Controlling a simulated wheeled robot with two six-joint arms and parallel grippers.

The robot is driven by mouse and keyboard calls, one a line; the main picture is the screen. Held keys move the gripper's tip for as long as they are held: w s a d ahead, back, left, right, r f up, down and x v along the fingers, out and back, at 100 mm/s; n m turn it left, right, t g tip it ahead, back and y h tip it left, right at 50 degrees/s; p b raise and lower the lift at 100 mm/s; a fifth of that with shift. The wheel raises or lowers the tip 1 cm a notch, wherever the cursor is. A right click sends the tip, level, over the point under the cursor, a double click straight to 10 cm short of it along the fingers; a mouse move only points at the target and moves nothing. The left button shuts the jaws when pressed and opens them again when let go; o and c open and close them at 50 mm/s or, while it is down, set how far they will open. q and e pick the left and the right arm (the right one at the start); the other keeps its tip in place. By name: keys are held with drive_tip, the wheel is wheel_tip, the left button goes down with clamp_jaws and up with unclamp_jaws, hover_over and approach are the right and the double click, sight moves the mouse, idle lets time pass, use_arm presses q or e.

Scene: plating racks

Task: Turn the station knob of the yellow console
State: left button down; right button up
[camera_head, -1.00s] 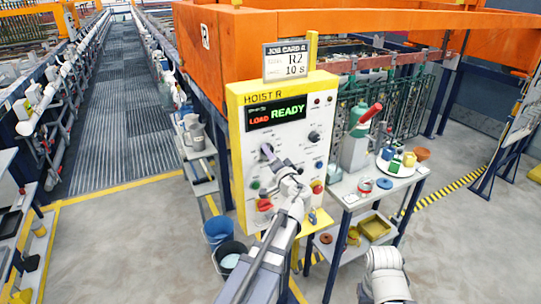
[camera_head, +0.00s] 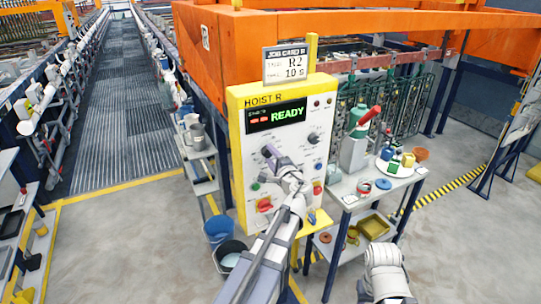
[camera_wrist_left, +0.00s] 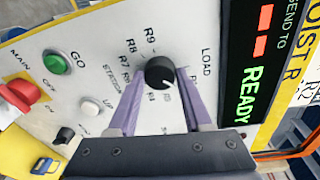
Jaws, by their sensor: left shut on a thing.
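The yellow console (camera_head: 235,150), labelled HOIST R, stands upright in the middle of the head view with a white panel. My left gripper (camera_head: 269,153) reaches its station knob from below. In the left wrist view the black station knob (camera_wrist_left: 160,73) sits between the two purple fingers of my left gripper (camera_wrist_left: 160,85), which is shut on it. The R-numbered marks and LOAD surround the knob. The display (camera_head: 276,116) shows red dashes and a green READY. The job card (camera_head: 286,64) above reads R2 and 10 s. My right gripper is not shown, only part of that arm.
Other controls are near: a second black knob (camera_head: 314,138), a green GO button (camera_wrist_left: 56,62) and a red main switch (camera_wrist_left: 18,96). A side table (camera_head: 345,200) with bottles and tins stands to the right. Buckets (camera_head: 218,230) stand on the floor at the console's left.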

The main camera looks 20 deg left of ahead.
use_arm(q)
drive_tip(key=shift+m+g, duration=0.4)
drive_tip(key=shift+m, duration=1)
drive_tip(key=shift+c, duration=1.6)
unclamp_jaws()
drive_tip(key=shift+d, duration=0.1)
drive_tip(key=f+p+v, duration=0.1)
drive_tip(key=v, duration=0.6)
drive_tip(key=shift+s+d+r, duration=0.25)
drive_tip(key=shift+d+r, duration=0.05)
drive_tip(key=shift+r, duration=0.25)
